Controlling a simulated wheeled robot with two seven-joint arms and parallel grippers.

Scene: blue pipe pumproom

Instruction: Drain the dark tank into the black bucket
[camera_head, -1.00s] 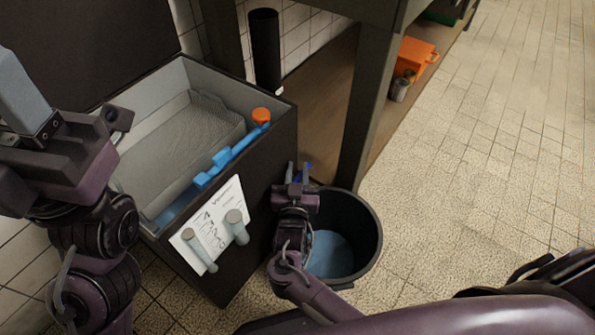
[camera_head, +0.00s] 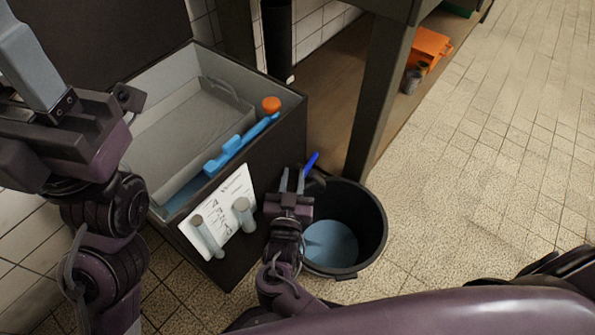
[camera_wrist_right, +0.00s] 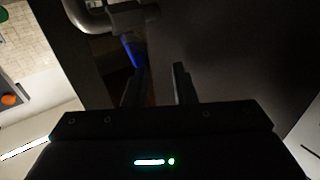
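The dark tank (camera_head: 283,157) stands open at the left, with blue (camera_head: 185,193) showing at its bottom edge inside. The black bucket (camera_head: 372,222) stands on the floor by its right side; a round light-blue surface (camera_head: 330,243) shows inside. A blue lever (camera_head: 311,162) sticks out between tank and bucket; it also shows in the right wrist view (camera_wrist_right: 134,52) below a metal pipe (camera_wrist_right: 112,17). My right gripper (camera_head: 292,180) is open beside the tank, its fingers (camera_wrist_right: 160,78) short of the lever. My left gripper (camera_head: 32,65) is raised at the left; its fingertips are unclear.
A blue float arm with an orange knob (camera_head: 271,104) and a grey mesh tray (camera_head: 190,130) are inside the tank. A paper sheet (camera_head: 235,190) and two grey pegs are on its front. A table leg (camera_head: 380,95) stands behind the bucket. The tiled floor at right is clear.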

